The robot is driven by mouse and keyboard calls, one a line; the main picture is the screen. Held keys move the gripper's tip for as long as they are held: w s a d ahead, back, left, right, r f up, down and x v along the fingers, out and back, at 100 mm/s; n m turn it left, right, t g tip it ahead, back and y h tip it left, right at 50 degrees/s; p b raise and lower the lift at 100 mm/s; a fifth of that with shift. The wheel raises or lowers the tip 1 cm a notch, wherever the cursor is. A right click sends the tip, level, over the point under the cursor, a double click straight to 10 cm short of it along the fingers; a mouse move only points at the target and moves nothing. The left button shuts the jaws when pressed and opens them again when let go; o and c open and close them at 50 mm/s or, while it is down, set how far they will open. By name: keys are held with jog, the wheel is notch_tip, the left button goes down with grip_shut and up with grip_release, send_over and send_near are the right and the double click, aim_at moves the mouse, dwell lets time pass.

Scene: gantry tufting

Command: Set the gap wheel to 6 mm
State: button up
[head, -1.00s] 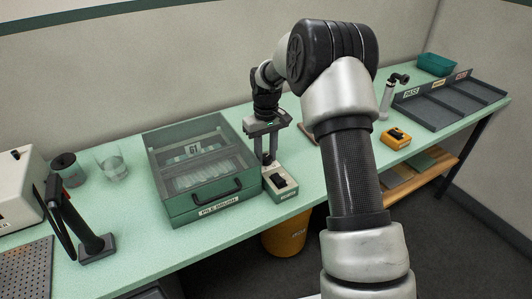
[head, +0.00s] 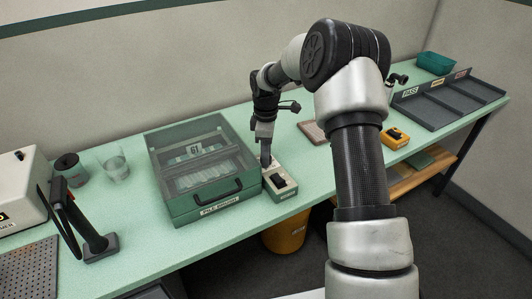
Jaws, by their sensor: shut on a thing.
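I cannot tell whether this part is the gap wheel, and no scale or 6 mm mark can be read. The box stands on the green bench, just right of a green case with a clear lid (head: 200,175) labelled as a pile brush.
A yellow device (head: 394,138) and a dark divided tray (head: 450,103) stand to the right on the green bench (head: 140,235). A glass beaker (head: 116,168) and a dark jar (head: 70,172) stand left. My arm covers part of the bench's right half.

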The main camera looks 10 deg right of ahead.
jog(key=n+p, duration=0.1)
jog(key=n, duration=0.3)
jog(key=shift+r, duration=0.1)
jog(key=shift+n+p, duration=0.6)
jog(key=shift+n, duration=1.6)
jog(key=o, duration=1)
jog(key=shift+o, duration=0.2)
notch_tip(320, 180, up, 17)
jog(key=shift+r, duration=0.15)
